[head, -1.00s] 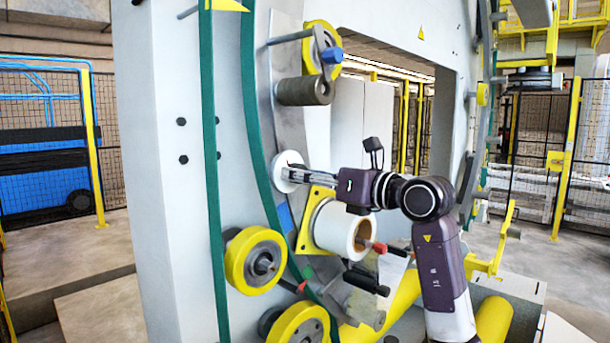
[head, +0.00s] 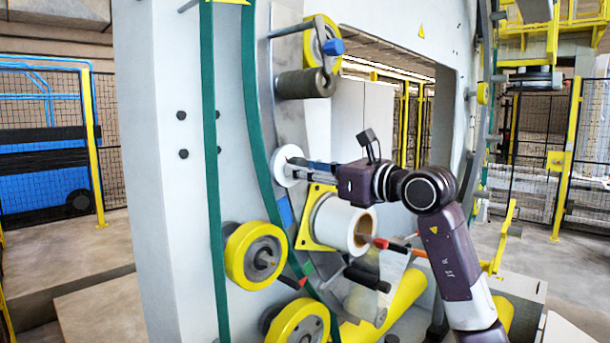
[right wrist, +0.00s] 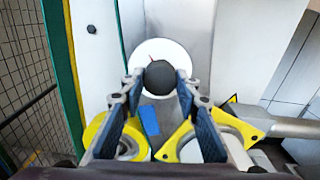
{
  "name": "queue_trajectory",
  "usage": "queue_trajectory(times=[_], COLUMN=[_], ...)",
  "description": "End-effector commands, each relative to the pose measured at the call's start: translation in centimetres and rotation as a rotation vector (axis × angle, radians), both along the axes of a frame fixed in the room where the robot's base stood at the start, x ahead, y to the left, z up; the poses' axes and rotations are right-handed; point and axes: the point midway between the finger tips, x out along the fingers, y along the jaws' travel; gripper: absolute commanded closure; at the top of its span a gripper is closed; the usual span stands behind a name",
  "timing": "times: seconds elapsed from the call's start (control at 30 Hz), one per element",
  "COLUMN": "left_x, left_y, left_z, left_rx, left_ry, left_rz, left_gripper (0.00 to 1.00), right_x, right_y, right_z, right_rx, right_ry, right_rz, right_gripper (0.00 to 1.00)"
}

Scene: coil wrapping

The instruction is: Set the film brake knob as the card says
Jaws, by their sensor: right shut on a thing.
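The film brake knob shows in the right wrist view as a dark round knob (right wrist: 159,75) in front of a white disc (right wrist: 143,53). In the head view the white disc (head: 281,166) sits on the ring's grey plate, and the knob is mostly hidden by my fingers. My right gripper (head: 303,168) reaches it from the right. In the right wrist view its fingertips (right wrist: 158,90) are shut on both sides of the knob. No pointer or scale on the disc is readable. No readable card shows. My left gripper is not in view.
A white film roll (head: 345,224) on a yellow plate (head: 305,241) sits just below my gripper. A grey roller (head: 304,84) is above, and yellow wheels (head: 253,256) are at lower left. A blue patch (head: 286,213) lies below the disc. Open space lies right of the ring.

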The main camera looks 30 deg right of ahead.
Motion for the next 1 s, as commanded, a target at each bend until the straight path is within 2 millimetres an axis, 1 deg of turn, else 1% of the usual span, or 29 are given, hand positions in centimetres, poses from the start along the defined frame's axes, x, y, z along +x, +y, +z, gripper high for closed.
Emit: queue_trajectory(times=[0.03,0.1,0.4,1.0], left_x=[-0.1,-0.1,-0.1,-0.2], left_y=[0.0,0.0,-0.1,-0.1], left_z=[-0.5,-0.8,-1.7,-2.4], left_rx=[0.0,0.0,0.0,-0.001], left_ry=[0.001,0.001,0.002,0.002], left_rz=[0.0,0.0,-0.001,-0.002], left_gripper=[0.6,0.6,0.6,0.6], right_x=[0.0,0.0,0.0,0.0], right_y=[-0.2,-0.2,-0.2,-0.1], right_z=[-0.1,-0.1,0.0,0.1], right_rx=[-0.044,-0.107,-0.375,-0.904], right_ry=[-0.016,-0.038,-0.132,-0.316], right_rz=[-0.004,-0.004,-0.004,-0.001], right_gripper=[0.95,0.95,0.95,0.95])
